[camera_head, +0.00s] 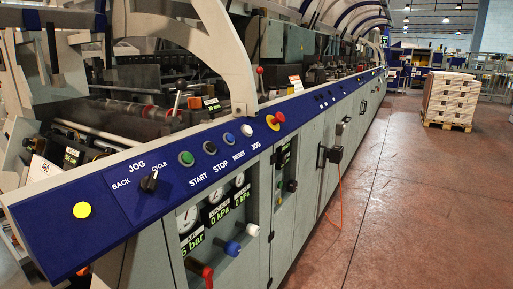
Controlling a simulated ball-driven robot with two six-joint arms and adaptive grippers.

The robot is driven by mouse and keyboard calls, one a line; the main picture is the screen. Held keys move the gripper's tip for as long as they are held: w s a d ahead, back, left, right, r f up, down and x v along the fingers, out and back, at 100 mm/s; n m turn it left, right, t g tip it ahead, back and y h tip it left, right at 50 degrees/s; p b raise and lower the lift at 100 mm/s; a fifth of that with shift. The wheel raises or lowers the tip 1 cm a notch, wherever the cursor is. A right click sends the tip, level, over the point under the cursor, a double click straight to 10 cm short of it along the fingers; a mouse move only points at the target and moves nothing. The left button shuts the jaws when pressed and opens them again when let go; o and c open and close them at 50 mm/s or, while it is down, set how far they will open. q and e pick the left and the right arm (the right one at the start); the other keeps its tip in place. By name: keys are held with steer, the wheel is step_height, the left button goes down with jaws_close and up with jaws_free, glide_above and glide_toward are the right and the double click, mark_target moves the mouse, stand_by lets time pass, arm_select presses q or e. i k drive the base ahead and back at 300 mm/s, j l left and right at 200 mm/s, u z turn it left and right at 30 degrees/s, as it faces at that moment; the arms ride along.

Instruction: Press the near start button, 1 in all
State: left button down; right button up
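The green start button (186,158) sits on the slanted blue control panel (165,205) of a long machine, above the printed word START. It is round with a pale rim. I cannot tell from this frame whether it is pressed in. To its right on the panel are a black button (210,147) above STOP, a blue button (228,138) near RESET and a white button (247,130) near JOG. A black rotary knob (149,181) lies to its left. Neither of my grippers shows in the head view.
A red emergency knob (276,119) on a yellow base stands out right of the buttons. A yellow disc (82,210) lies at the panel's near end. Gauges and coloured valves (206,273) are below. The reddish floor (420,200) at right is open, with stacked boxes (449,98) farther back.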

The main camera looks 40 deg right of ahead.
mark_target(187, 157)
steer(key=z, duration=1)
